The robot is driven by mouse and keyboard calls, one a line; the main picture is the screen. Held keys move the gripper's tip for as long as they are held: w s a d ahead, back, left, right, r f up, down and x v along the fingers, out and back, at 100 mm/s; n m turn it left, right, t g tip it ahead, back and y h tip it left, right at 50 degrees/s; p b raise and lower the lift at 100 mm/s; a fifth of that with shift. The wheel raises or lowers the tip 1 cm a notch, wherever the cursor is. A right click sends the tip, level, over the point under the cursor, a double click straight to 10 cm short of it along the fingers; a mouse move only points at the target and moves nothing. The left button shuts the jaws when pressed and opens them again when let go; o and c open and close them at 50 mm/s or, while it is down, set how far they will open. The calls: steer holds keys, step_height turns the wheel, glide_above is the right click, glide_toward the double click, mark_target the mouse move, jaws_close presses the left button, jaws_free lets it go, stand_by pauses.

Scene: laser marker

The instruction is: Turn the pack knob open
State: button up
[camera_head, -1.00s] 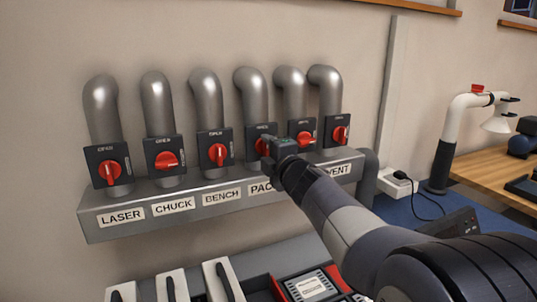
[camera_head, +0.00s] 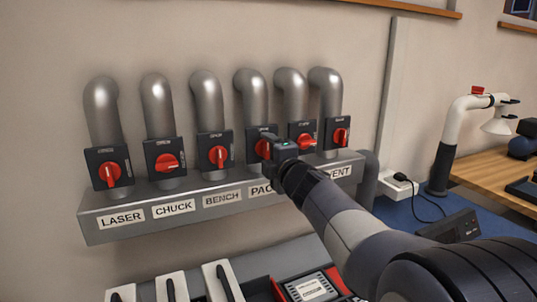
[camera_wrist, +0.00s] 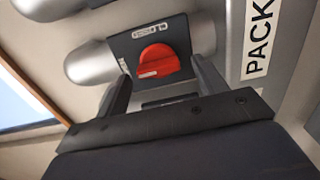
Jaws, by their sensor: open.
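The pack knob is a red rotary knob on a dark square plate, fourth from the left in the head view (camera_head: 262,149). My gripper (camera_head: 274,151) hides its right part there. In the wrist view the red knob (camera_wrist: 165,62) shows large, with a pale mark on its lower left. The white PACK label (camera_wrist: 259,40) stands to its right. My gripper (camera_wrist: 162,84) is open, with one finger on either side of the knob. A small gap shows on both sides, and I cannot tell how deep the fingers reach. The knob's exact angle is unclear.
Other red knobs line the grey duct: laser (camera_head: 110,174), chuck (camera_head: 167,161), bench (camera_head: 218,156), a fifth (camera_head: 304,140) and vent (camera_head: 341,135). Metal pipes rise behind them. White-topped units (camera_head: 172,287) and a red-and-black device (camera_head: 310,287) stand below.

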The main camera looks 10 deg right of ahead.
steer(key=s+d+p, duration=0.1)
steer(key=s+d, duration=0.1)
steer(key=s, duration=0.8)
steer(key=shift+s, duration=0.2)
steer(key=w, duration=0.3)
steer(key=w+a, duration=0.1)
steer(key=w, duration=0.3)
steer(key=w+a+b, duration=0.1)
steer(key=w, duration=0.2)
steer(key=shift+w, duration=0.35)
steer(key=shift+s, duration=0.15)
